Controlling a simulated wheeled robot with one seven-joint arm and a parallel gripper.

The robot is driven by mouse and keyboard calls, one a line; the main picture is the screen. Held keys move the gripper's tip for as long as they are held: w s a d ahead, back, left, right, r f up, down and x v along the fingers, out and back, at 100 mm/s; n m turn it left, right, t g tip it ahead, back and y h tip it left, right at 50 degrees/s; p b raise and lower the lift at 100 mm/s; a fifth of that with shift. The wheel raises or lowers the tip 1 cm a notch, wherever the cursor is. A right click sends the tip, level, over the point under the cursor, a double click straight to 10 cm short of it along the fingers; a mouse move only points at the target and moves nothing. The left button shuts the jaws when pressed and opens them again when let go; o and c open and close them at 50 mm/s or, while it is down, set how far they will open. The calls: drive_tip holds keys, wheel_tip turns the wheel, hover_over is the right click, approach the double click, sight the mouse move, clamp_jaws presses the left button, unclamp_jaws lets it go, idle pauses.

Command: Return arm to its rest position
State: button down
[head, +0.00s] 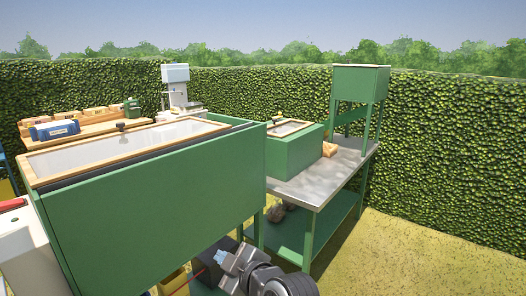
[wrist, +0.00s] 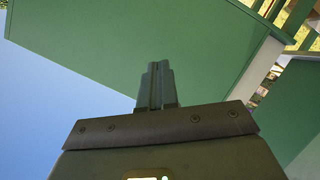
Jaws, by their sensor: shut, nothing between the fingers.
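My arm (head: 262,278) shows at the bottom centre of the head view, folded low in front of the large green box. My gripper (wrist: 157,72) points up the wrist view with its two fingers together, shut and empty. Behind the fingers in the wrist view is a green panel (wrist: 130,35), with blue sky to the left. I cannot tell how far the fingers are from the panel.
A large green box (head: 160,200) with a wood-framed lid stands close in front. A metal-topped table (head: 315,185) with a smaller green box (head: 290,152) stands behind it to the right. Open ground (head: 400,255) lies at the right, before a hedge (head: 455,150).

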drive_tip(key=s+d+f+m+t+h, duration=0.25)
drive_tip(key=s+d+f+m, duration=0.25)
drive_tip(key=s+d, duration=0.6)
drive_tip(key=s+d+f+m+t+h, duration=0.1)
drive_tip(key=s+d+f+m+h, duration=0.35)
drive_tip(key=s, duration=1.05)
drive_tip(key=s+d+r+m, duration=0.2)
drive_tip(key=s+d+r, duration=0.2)
drive_tip(key=s, duration=0.3)
drive_tip(key=s+d+r+m+h, duration=0.1)
drive_tip(key=s+d+r+m, duration=0.1)
drive_tip(key=s+d, duration=0.3)
drive_tip(key=s+d+r+m+h, duration=0.1)
drive_tip(key=s+d+r, duration=0.4)
drive_tip(key=s, duration=0.6)
drive_tip(key=shift+s+d+r+m, duration=0.2)
drive_tip(key=shift+r+m, duration=0.1)
drive_tip(key=shift+m, duration=0.35)
